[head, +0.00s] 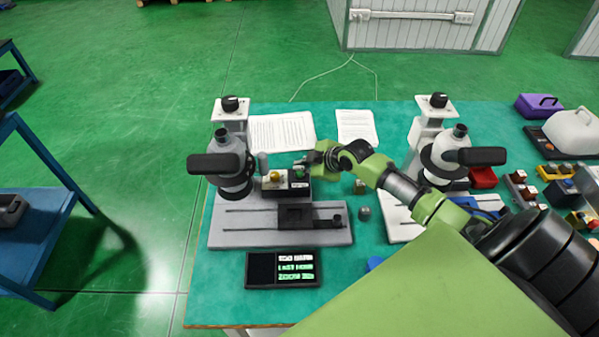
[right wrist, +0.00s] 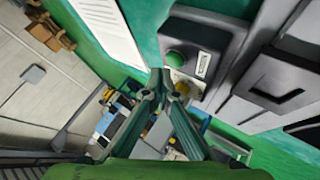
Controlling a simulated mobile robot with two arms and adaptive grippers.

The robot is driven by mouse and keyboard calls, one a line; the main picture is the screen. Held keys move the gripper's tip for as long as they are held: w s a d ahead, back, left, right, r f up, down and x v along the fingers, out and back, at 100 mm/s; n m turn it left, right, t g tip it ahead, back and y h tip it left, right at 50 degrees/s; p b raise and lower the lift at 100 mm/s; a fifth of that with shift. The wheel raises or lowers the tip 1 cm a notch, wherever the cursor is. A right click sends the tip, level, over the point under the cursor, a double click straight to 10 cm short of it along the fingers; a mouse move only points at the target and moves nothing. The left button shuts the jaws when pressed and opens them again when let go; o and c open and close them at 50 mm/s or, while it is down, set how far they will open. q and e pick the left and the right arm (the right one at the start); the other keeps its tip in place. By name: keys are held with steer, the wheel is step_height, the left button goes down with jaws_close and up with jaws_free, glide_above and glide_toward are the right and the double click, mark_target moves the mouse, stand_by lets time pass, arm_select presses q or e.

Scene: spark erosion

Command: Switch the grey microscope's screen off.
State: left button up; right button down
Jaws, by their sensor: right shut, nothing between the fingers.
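The grey microscope (head: 234,170) stands at the left of the bench on a grey base (head: 240,236). In front of it lies a black screen (head: 262,270), lit with white and green lines of text. A small control box (head: 286,188) with a yellow button (head: 274,176) and a green button (head: 299,174) sits beside the microscope. My right gripper (head: 304,162) is shut and empty, close over the box near the green button. In the right wrist view its fingertips (right wrist: 162,80) appear beside the green button (right wrist: 177,58) and partly cover the yellow one. I cannot tell whether they touch.
A second, white microscope (head: 440,160) stands to the right, behind my right arm. Two paper sheets (head: 282,133) lie at the back. A purple case (head: 540,105), a red bin (head: 483,178) and several small items crowd the right side.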

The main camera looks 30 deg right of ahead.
mark_target(301, 174)
steer(key=shift+f, duration=0.1)
steer(key=shift+f, duration=0.35)
steer(key=shift+f+b, duration=0.35)
steer(key=shift+b, duration=0.1)
stand_by(0.6)
steer(key=shift+r+p, duration=0.75)
steer(key=shift+r, duration=0.05)
step_height(301, 174, up, 6)
steer(key=p, duration=0.5)
steer(key=shift+p, duration=0.3)
stand_by(0.9)
